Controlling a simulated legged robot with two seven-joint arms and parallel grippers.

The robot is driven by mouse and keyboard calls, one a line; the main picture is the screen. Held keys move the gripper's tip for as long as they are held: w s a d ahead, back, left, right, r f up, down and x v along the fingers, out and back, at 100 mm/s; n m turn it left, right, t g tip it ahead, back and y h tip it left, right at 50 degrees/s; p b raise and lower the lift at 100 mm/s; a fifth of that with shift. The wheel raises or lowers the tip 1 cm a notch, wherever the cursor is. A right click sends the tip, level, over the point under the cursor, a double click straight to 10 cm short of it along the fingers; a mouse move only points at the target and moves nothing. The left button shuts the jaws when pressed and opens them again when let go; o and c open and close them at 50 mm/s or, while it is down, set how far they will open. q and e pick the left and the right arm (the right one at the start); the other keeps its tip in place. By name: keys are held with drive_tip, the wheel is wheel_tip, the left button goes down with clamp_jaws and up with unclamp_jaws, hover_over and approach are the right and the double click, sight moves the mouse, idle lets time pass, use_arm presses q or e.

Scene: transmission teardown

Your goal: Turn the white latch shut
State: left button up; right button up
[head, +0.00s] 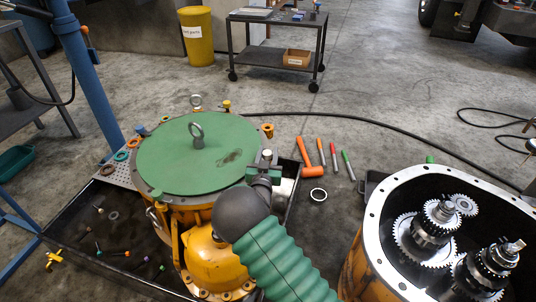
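A yellow-orange housing (212,262) with a round green lid (165,160) stands at the centre-left. My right gripper (264,168), at the end of my green ribbed arm, is at the lid's right edge. A small pale piece (267,154) shows at its tip; it may be the white latch, but it is too small and too covered to be sure. The gripper and wrist hide this part of the rim. I cannot tell whether the fingers are open or shut, or whether they touch the piece. My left gripper is not in view.
A dark tray (75,262) with small loose parts surrounds the housing. An orange hammer (308,171), several hand tools and a metal ring (318,195) lie on the floor. An open gear housing (378,222) stands at the right. A cart (277,52) and yellow bin (197,37) stand behind.

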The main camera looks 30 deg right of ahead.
drive_tip(key=shift+a, duration=0.2)
clamp_jaws()
